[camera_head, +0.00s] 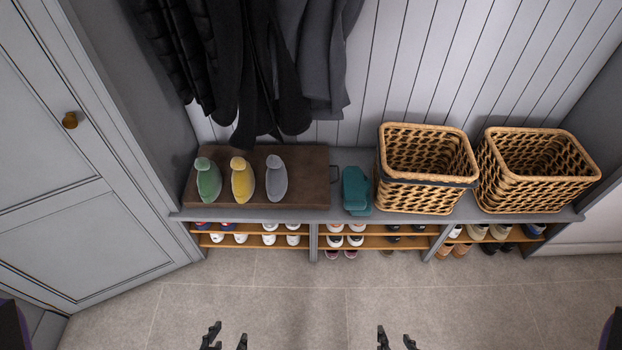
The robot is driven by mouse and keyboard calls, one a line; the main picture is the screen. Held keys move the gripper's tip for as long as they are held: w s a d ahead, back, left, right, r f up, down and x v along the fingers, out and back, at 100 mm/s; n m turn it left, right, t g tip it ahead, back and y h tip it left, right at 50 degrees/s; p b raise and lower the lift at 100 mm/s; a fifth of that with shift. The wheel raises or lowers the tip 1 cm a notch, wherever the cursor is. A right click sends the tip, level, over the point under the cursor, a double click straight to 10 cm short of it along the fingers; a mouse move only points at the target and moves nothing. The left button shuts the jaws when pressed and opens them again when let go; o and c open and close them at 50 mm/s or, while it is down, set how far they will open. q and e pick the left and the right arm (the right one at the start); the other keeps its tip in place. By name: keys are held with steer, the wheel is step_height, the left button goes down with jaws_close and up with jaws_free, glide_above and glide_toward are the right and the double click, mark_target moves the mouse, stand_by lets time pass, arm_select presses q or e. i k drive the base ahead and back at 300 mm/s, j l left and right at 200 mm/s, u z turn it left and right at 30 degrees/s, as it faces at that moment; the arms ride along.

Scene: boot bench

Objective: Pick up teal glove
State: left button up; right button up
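The teal glove (356,190) lies on the grey bench top, between the brown cushion or box on the left and a wicker basket on the right. My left gripper (226,339) shows at the bottom edge, its two fingertips apart with bare floor between them. My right gripper (396,341) is also at the bottom edge, its fingertips apart and empty. Both grippers are over the tiled floor, in front of the bench and well away from the glove. The rest of each gripper is cut off by the frame.
Green (208,180), yellow (242,180) and grey (276,179) objects rest on the brown cushion or box (315,180). Two wicker baskets (428,152) (540,165) stand at right. Dark coats (250,70) hang above. Shoes fill shelves below. The floor (300,300) is clear.

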mark_target(356, 189)
steer(key=u, duration=0.35)
steer(key=l+u, duration=0.35)
steer(key=l, duration=0.15)
steer(key=l+u, duration=0.3)
steer(key=l, duration=0.25)
steer(key=k+l+u, duration=0.2)
steer(key=l, duration=1.75)
steer(key=i, duration=0.1)
